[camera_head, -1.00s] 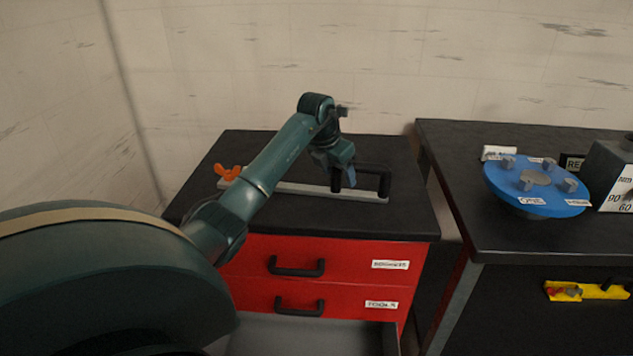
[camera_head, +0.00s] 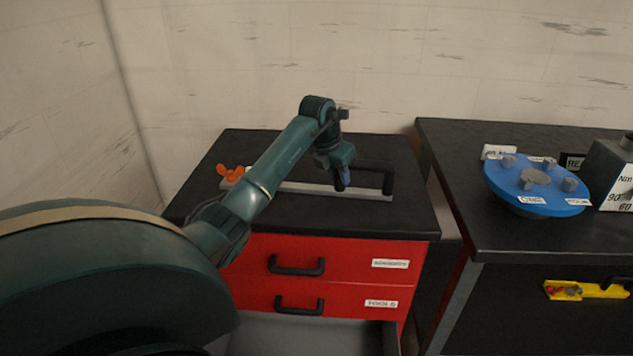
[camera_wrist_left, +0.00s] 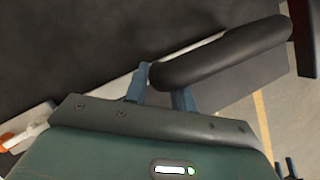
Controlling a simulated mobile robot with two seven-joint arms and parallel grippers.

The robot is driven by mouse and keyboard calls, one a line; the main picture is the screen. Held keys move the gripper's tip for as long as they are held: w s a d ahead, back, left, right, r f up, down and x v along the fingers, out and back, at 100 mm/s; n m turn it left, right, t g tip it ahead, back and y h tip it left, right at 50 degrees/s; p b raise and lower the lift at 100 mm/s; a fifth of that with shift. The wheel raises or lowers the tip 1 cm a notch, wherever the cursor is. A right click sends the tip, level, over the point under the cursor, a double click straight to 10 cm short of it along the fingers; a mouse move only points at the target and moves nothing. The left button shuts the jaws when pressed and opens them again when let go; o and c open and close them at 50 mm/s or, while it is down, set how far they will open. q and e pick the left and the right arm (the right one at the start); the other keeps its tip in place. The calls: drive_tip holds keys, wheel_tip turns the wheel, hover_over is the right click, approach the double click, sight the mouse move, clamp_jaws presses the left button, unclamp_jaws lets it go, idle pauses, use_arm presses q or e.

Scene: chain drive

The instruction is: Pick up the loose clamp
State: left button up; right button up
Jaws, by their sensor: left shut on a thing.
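The loose clamp is a long light-grey bar (camera_head: 293,187) with an orange part (camera_head: 231,173) at its left end and a black handle (camera_head: 376,165) at its right end. It is at the top of the red drawer cabinet; I cannot tell if it touches the top. My left gripper (camera_head: 342,181) is at the clamp's handle end, shut on it. In the left wrist view, the two blue fingers (camera_wrist_left: 159,91) are on either side of the near end of the black handle (camera_wrist_left: 225,50). The exact contact is partly hidden.
The cabinet's black top (camera_head: 270,150) is otherwise clear. A black bench (camera_head: 470,160) stands to the right across a narrow gap. It carries a blue disc with grey pegs (camera_head: 536,195) and a grey box (camera_head: 612,170). A grey lower drawer (camera_head: 310,335) stands open. A wall is behind.

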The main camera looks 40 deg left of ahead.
use_arm(q)
drive_tip(key=shift+r, duration=0.15)
clamp_jaws()
